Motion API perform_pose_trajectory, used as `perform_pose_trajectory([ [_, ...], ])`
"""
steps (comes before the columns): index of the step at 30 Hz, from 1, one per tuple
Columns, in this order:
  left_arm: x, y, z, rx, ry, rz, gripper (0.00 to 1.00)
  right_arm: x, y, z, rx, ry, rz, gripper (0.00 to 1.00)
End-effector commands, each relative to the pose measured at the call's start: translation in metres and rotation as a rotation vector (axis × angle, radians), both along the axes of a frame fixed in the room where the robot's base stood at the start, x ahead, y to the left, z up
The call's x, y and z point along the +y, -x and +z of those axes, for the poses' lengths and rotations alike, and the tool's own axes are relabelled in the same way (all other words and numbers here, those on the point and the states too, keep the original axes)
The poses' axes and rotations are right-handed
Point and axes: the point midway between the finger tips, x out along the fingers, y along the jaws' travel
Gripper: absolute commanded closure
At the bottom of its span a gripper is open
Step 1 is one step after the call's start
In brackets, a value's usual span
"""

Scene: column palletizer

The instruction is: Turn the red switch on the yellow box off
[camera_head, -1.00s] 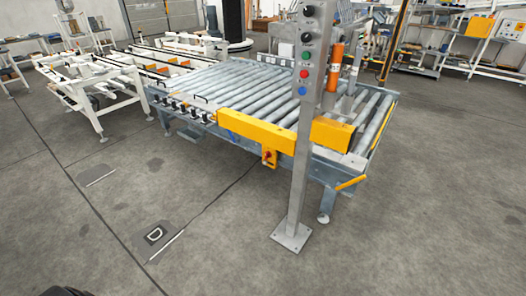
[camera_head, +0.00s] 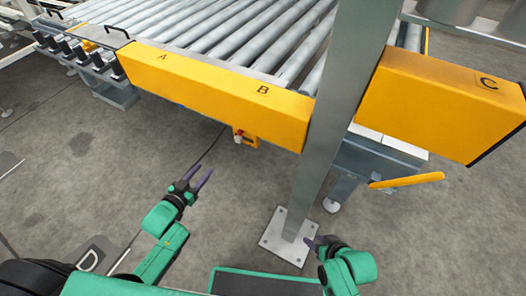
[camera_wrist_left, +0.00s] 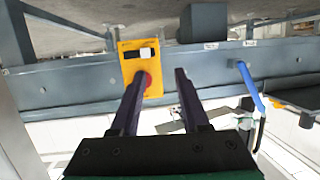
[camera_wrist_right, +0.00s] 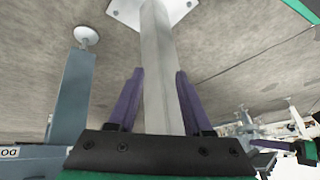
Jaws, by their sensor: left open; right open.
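The small yellow box (camera_head: 252,141) hangs under the edge of the roller conveyor in the head view, with its red switch (camera_head: 238,134) on the front. In the left wrist view the yellow box (camera_wrist_left: 128,62) has a pale label and the red switch (camera_wrist_left: 147,80), partly hidden by the left finger in that picture. The switch's exact setting is too small to tell. My left gripper (camera_head: 204,173) is open and empty, below and left of the box and apart from it. My right gripper (camera_head: 313,242) is open and empty, beside the grey post's foot.
The grey post (camera_head: 332,130) stands just right of the box; its foot plate (camera_head: 288,240) is on the floor. Large yellow covers (camera_head: 215,95) and (camera_head: 440,100) edge the conveyor rollers (camera_head: 240,35). Open floor lies left of the post.

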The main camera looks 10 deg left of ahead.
Motion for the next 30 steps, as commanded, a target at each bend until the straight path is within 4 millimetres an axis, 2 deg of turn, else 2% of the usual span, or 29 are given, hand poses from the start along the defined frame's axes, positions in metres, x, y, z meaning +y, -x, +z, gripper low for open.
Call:
perform_pose_trajectory([
  [1, -0.01, -0.009, -0.01, -0.083, 0.028, -0.037, 0.54, 0.008, -0.006, -0.018, -0.033, -0.028, 0.007, 0.5],
  [3, -0.024, -0.016, 0.015, -0.175, 0.066, -0.08, 0.54, 0.017, -0.012, -0.002, -0.066, -0.06, 0.016, 0.5],
  [6, -0.035, -0.018, 0.041, -0.246, 0.097, -0.118, 0.54, 0.023, -0.015, 0.017, -0.094, -0.087, 0.023, 0.5],
  [9, -0.04, -0.025, 0.051, -0.264, 0.106, -0.127, 0.54, 0.028, -0.017, 0.023, -0.116, -0.105, 0.025, 0.5],
  [13, -0.049, -0.047, 0.052, -0.264, 0.104, -0.126, 0.54, 0.041, -0.019, 0.016, -0.184, -0.156, 0.021, 0.5],
  [20, -0.071, -0.103, 0.05, -0.264, 0.104, -0.125, 0.54, 0.071, -0.02, 0.002, -0.373, -0.306, -0.014, 0.5],
  [25, -0.085, -0.138, 0.049, -0.261, 0.104, -0.124, 0.54, 0.076, -0.02, -0.007, -0.439, -0.352, -0.036, 0.5],
  [30, -0.091, -0.153, 0.051, -0.258, 0.103, -0.124, 0.54, 0.076, -0.02, -0.011, -0.448, -0.357, -0.042, 0.5],
])
